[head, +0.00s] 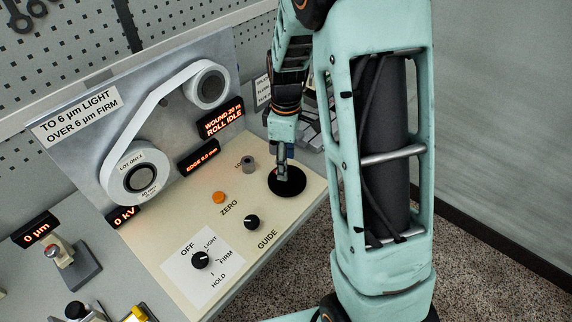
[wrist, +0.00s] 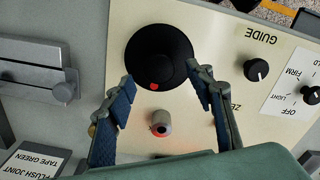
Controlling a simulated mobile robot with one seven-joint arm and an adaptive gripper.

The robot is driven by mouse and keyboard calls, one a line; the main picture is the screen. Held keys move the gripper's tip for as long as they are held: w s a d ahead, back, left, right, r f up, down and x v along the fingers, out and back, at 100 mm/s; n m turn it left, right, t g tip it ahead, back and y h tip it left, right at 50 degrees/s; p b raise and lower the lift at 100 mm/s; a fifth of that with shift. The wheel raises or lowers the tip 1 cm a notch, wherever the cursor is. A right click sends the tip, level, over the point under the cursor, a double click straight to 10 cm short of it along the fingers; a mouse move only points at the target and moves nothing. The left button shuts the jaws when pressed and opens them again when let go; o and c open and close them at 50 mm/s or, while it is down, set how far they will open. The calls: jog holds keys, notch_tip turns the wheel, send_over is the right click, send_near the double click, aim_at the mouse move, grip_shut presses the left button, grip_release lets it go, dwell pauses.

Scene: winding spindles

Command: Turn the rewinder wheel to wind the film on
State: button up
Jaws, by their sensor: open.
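The rewinder wheel (head: 290,187) is a flat black disc on the cream panel, at its right side. In the wrist view the wheel (wrist: 150,45) shows a raised round middle and a red mark on its rim nearest my gripper. My gripper (wrist: 164,83) is open and empty, its two blue-padded fingers apart at the wheel's near edge. In the head view my gripper (head: 282,170) is over the wheel and hides part of it; I cannot tell if it touches. White film (head: 152,100) runs between a lower-left roll (head: 119,176) and an upper-right roll (head: 223,84).
A grey post (head: 248,163) stands left of the wheel; in the wrist view the post (wrist: 159,116) lies between my fingers. An orange button (head: 218,197), a guide knob (head: 252,222) and an OFF/LIGHT/FIRM/HOLD selector (head: 200,260) share the panel. Displays read "WOUND 20 m ROLL IDLE" and "0 kV".

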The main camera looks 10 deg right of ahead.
jog(key=shift+f, duration=1.2)
jog(key=c, duration=1.2)
